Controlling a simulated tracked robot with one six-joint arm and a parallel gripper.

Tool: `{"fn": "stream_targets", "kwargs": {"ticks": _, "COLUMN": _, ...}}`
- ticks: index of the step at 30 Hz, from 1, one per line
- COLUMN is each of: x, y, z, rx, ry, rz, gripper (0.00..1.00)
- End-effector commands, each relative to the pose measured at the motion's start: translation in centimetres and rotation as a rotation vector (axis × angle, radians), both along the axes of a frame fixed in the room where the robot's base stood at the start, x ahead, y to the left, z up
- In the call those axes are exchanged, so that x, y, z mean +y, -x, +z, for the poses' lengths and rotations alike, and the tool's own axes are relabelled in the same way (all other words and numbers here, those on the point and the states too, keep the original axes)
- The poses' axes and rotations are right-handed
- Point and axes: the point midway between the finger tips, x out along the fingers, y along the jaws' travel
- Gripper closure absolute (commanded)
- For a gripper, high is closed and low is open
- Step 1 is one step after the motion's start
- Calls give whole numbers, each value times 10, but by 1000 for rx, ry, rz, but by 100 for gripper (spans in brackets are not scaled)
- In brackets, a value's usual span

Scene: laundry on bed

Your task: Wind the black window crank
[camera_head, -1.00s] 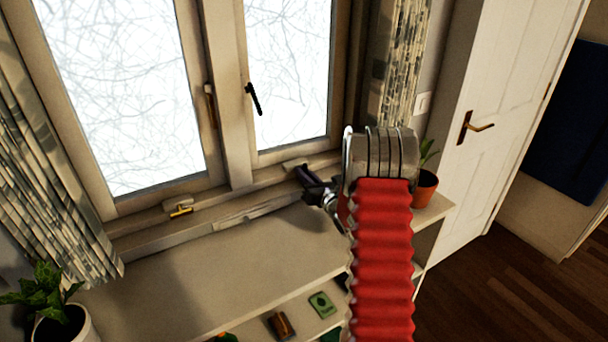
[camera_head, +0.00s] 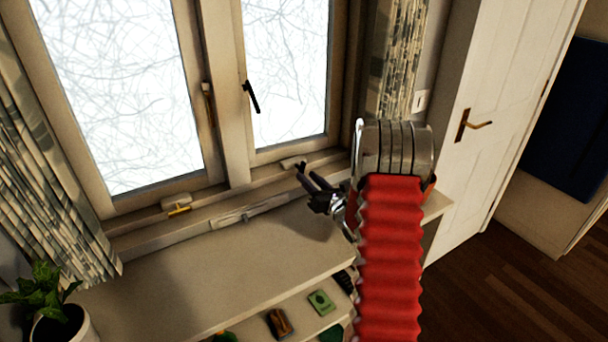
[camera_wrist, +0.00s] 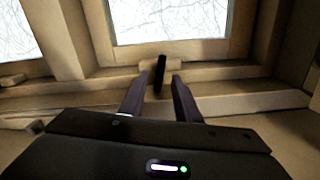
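The black window crank (camera_wrist: 159,74) stands upright on its pale mount at the foot of the right window in the wrist view. In the head view the crank (camera_head: 301,167) is small and dark beside the fingertips. My gripper (camera_wrist: 157,90) is open, with one finger to each side of the crank in the picture. The crank appears just beyond or between the fingertips; I cannot tell how deep. Neither finger visibly touches it. In the head view my gripper (camera_head: 313,183) is above the sill, its two dark fingers apart.
A brass crank (camera_head: 179,209) sits under the left window. A black handle (camera_head: 252,97) is on the right window frame. A potted plant (camera_head: 62,322) stands on the shelf top at left. The shelf top (camera_head: 220,270) is mostly clear. A white door (camera_head: 500,120) is at right.

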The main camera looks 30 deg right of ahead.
Motion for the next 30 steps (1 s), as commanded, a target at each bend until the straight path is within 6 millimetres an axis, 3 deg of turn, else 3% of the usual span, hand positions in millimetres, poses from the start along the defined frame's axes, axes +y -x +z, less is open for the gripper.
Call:
{"fn": "stream_targets", "kwargs": {"ticks": 9, "x": 3, "y": 57, "z": 0, "rx": 2, "ry": 0, "rz": -3, "gripper": 70}}
{"fn": "stream_targets", "kwargs": {"ticks": 15, "x": 4, "y": 83, "z": -1, "rx": 1, "ry": -1, "rz": -2, "gripper": 70}}
{"fn": "stream_targets", "kwargs": {"ticks": 30, "x": 8, "y": 90, "z": 0, "rx": 1, "ry": 3, "rz": 5, "gripper": 70}}
